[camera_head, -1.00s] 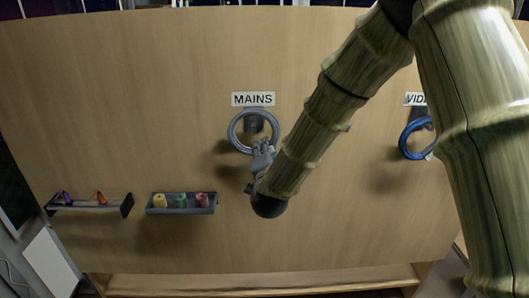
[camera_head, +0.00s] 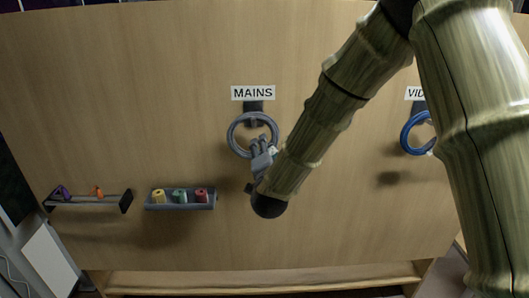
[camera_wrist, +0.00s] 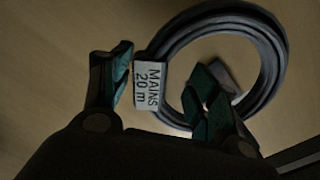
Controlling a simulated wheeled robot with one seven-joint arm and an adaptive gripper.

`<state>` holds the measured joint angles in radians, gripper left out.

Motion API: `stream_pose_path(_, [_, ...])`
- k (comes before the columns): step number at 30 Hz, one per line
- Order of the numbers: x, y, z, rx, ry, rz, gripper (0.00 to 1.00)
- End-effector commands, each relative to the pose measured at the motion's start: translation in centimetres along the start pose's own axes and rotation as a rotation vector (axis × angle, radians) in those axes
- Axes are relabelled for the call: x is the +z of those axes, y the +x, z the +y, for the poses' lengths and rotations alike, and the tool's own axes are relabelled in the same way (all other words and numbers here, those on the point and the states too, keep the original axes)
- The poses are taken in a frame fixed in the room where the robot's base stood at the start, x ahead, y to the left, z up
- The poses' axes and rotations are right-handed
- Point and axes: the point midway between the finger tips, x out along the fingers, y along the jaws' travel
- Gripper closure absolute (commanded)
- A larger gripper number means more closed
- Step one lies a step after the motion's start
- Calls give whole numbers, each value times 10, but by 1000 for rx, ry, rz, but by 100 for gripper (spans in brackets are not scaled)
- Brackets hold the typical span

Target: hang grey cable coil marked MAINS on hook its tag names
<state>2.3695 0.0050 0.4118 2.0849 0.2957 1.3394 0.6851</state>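The grey cable coil (camera_head: 231,137) is at the dark hook (camera_head: 253,107) under the MAINS sign (camera_head: 252,92). Its top rim meets the hook and it appears to hang there, though the exact contact is too small to see. In the wrist view the coil (camera_wrist: 278,62) lies ahead of the fingers, and its white tag (camera_wrist: 148,88) reads "MAINS 20 m". My gripper (camera_wrist: 160,86) is open, with the tag between its spread green-padded fingers. The right finger overlaps the ring's lower left part. In the head view my gripper (camera_head: 260,147) is at the coil's lower right.
A blue coil (camera_head: 405,133) hangs under a partly hidden VID... sign (camera_head: 414,93) at the right. A grey tray (camera_head: 181,206) with coloured rolls and a rail (camera_head: 88,204) with purple and orange items are at the lower left. Bare board lies between.

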Motion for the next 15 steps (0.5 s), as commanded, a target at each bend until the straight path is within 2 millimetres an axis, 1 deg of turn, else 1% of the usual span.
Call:
stream_pose_path(7, [0,-1,1,2,-1,-1,40])
stream_pose_path(10, [1,-4,1,2,-1,-2,40])
stream_pose_path(13, [0,-13,1,2,0,-1,40])
stream_pose_path(15, [1,-23,1,2,-1,-3,40])
